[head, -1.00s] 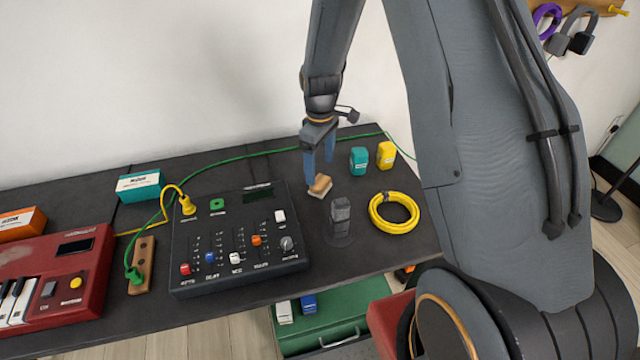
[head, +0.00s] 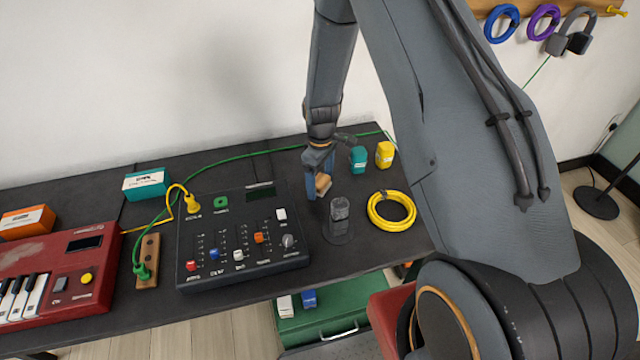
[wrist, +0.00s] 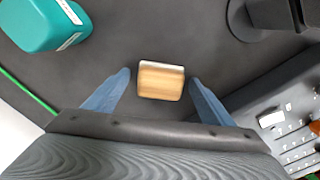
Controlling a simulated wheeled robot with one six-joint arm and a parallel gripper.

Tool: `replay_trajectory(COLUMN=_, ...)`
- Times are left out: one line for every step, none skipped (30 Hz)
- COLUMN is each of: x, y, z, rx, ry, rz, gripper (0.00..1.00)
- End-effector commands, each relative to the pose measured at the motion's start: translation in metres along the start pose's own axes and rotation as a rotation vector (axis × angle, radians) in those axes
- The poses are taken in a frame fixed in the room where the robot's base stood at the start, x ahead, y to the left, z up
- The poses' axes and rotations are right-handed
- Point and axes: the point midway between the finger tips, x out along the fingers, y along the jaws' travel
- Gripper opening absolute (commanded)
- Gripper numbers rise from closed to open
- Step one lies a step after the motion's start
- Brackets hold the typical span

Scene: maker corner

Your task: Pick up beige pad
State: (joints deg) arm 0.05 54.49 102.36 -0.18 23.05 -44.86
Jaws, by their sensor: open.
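The beige pad (head: 323,184) is a small tan block with a pale edge on the dark table, right of the black mixer. It also shows in the wrist view (wrist: 160,81), lying between my two blue fingertips with a gap on each side. My gripper (head: 319,179) is open and low over the pad, one finger on either side of it. In the head view the fingers partly hide the pad.
A black stand (head: 339,218) is close in front of the pad. The mixer (head: 243,240) is to the left, a yellow cable coil (head: 391,211) to the right. A teal bottle (head: 358,159) and a yellow bottle (head: 385,154) stand behind, near a green cable.

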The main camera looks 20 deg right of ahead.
Motion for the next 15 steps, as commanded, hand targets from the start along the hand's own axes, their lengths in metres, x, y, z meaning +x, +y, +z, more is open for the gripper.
replay_trajectory(x=0.0000, y=0.0000, z=0.0000, rx=0.000, ry=0.000, rz=0.000, gripper=0.77)
replay_trajectory(x=0.0000, y=0.0000, z=0.0000, rx=0.000, ry=0.000, rz=0.000, gripper=0.77)
replay_trajectory(x=-0.0001, y=0.0000, z=0.0001, rx=0.000, ry=0.000, rz=0.000, gripper=0.70)
replay_trajectory(x=-0.0001, y=-0.0001, z=0.0001, rx=0.000, ry=0.000, rz=0.000, gripper=0.65)
replay_trajectory(x=-0.0001, y=-0.0001, z=0.0000, rx=0.000, ry=0.000, rz=0.000, gripper=0.60)
replay_trajectory(x=-0.0001, y=-0.0001, z=0.0001, rx=0.000, ry=0.000, rz=0.000, gripper=0.53)
replay_trajectory(x=-0.0001, y=-0.0001, z=0.0001, rx=0.000, ry=0.000, rz=0.000, gripper=0.48)
replay_trajectory(x=-0.0002, y=-0.0001, z=0.0000, rx=0.000, ry=0.000, rz=0.000, gripper=0.43)
replay_trajectory(x=-0.0002, y=-0.0001, z=0.0000, rx=0.000, ry=0.000, rz=0.000, gripper=0.36)
replay_trajectory(x=-0.0002, y=-0.0001, z=0.0001, rx=0.000, ry=0.000, rz=0.000, gripper=0.32)
replay_trajectory(x=-0.0003, y=-0.0001, z=0.0000, rx=0.000, ry=0.000, rz=0.000, gripper=0.28)
replay_trajectory(x=-0.0003, y=-0.0001, z=0.0000, rx=0.000, ry=0.000, rz=0.000, gripper=0.28)
replay_trajectory(x=-0.0003, y=-0.0001, z=0.0000, rx=0.000, ry=0.000, rz=0.000, gripper=0.28)
replay_trajectory(x=-0.0003, y=-0.0001, z=0.0000, rx=0.000, ry=0.000, rz=0.000, gripper=0.28)
replay_trajectory(x=-0.0003, y=-0.0001, z=0.0000, rx=0.000, ry=0.000, rz=0.000, gripper=0.28)
